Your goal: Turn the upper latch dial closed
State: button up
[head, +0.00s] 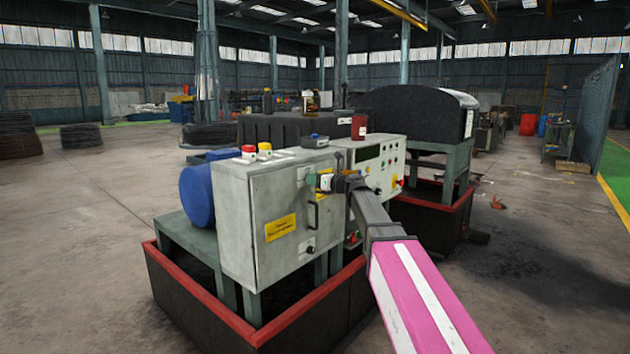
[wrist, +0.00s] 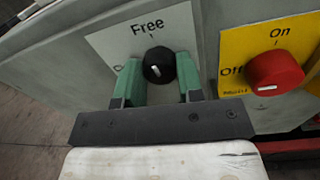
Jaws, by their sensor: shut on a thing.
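The upper latch dial (wrist: 158,65) is a round black knob with a short white mark, on a white plate (wrist: 108,42) reading "Free" above it. My gripper (wrist: 159,80) has its two green fingers on either side of the dial and is shut on it. The left finger partly covers another marking on the plate. The white mark sits low on the knob's face; its exact direction is hard to tell. In the head view my gripper (head: 325,182) is at the upper right of the grey cabinet's door (head: 275,220), and hides the dial.
A red knob (wrist: 275,70) on a yellow On/Off plate (wrist: 238,45) is close right of my fingers. In the head view, a black door handle (head: 314,212) and a lower dial (head: 310,250) are below my gripper. A red-rimmed tray (head: 200,302) surrounds the base.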

jog(key=n, duration=0.3)
jog(key=shift+n, duration=0.4)
jog(key=n, duration=0.4)
jog(key=shift+s+a+h, duration=0.1)
jog(key=shift+h, duration=0.2)
jog(key=shift+s+n, duration=0.1)
jog(key=shift+n, duration=4.4)
jog(key=o, duration=0.9)
